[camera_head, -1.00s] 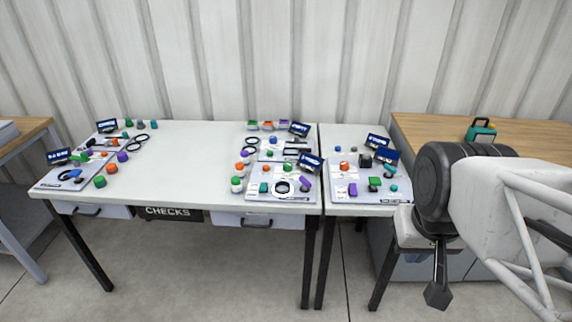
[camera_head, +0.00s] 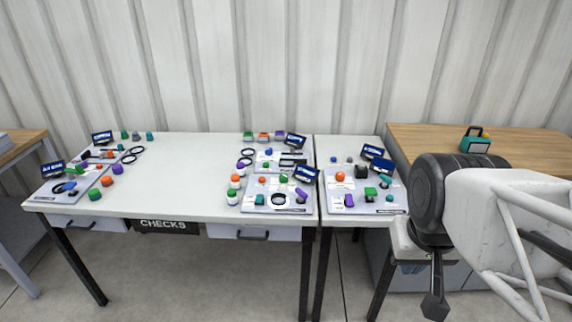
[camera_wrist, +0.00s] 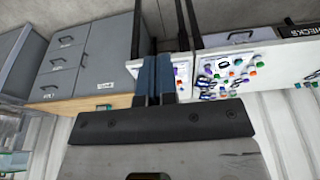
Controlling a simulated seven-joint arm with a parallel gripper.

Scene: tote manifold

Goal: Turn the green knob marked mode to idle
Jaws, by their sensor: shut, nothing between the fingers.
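Several panels with knobs and small screens lie on the white tables, and their labels are too small to read. A green knob (camera_head: 371,191) is on the right panel (camera_head: 340,208). Another green knob (camera_head: 283,179) is on the middle panel (camera_head: 250,207). I cannot tell which one is marked mode, or any knob's setting. My gripper (camera_head: 435,308) hangs low in front of the right-hand bench, to the right of the panels and apart from them. In the wrist view its two dark fingers (camera_wrist: 153,62) are together and empty.
More panels with a screen (camera_head: 53,169) and coloured knobs are on the left of the long white table (camera_head: 180,180). A teal case (camera_head: 475,146) stands on the wooden bench (camera_head: 430,137). Grey drawers (camera_wrist: 95,60) show in the wrist view. The table's middle is clear.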

